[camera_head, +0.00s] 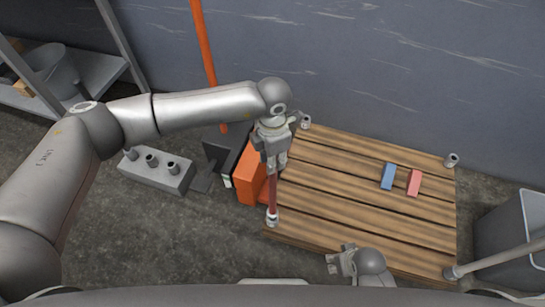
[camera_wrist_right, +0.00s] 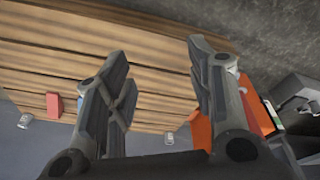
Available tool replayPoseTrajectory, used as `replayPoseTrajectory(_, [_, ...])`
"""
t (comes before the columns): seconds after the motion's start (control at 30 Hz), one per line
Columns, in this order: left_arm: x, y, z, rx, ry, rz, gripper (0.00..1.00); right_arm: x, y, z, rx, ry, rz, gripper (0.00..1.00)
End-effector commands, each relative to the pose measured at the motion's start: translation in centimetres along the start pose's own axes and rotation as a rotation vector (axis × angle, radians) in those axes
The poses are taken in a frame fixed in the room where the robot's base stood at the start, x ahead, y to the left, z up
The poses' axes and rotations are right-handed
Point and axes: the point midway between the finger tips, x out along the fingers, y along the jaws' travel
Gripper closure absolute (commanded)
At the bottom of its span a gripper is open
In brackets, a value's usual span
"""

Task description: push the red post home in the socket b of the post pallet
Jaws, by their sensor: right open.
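The red post (camera_head: 273,193) stands about upright at the pallet's front left corner, its lower end in a metal socket (camera_head: 272,220). No letter is readable, and I cannot tell how deep it sits. My left gripper (camera_head: 274,165) is directly at the post's top; whether its fingers are shut on it or only touch it is unclear. The wooden post pallet (camera_head: 345,195) has metal sockets at its corners. My right gripper (camera_head: 335,260) is open and empty by the pallet's front edge. Its spread fingers (camera_wrist_right: 160,85) show in the right wrist view, with pallet boards between them.
A blue block (camera_head: 388,176) and a pinkish-red block (camera_head: 414,183) lie on the pallet. An orange box (camera_head: 250,172) stands close left of it. A grey block with several short tubes (camera_head: 157,172) lies farther left. A grey bin (camera_head: 512,245) stands right. The wall is behind.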

Motion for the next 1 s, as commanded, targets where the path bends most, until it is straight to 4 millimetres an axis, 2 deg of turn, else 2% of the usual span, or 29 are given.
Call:
replayPoseTrajectory(0.73, [0.3,0.0,0.1,0.000,-0.002,0.000,1.00,-1.1,0.1,-1.0,0.001,0.017,0.002,0.51])
replayPoseTrajectory(1.0, [0.4,0.0,0.1,0.000,-0.002,0.000,1.00,-1.3,0.1,-0.8,0.001,0.007,0.002,0.51])
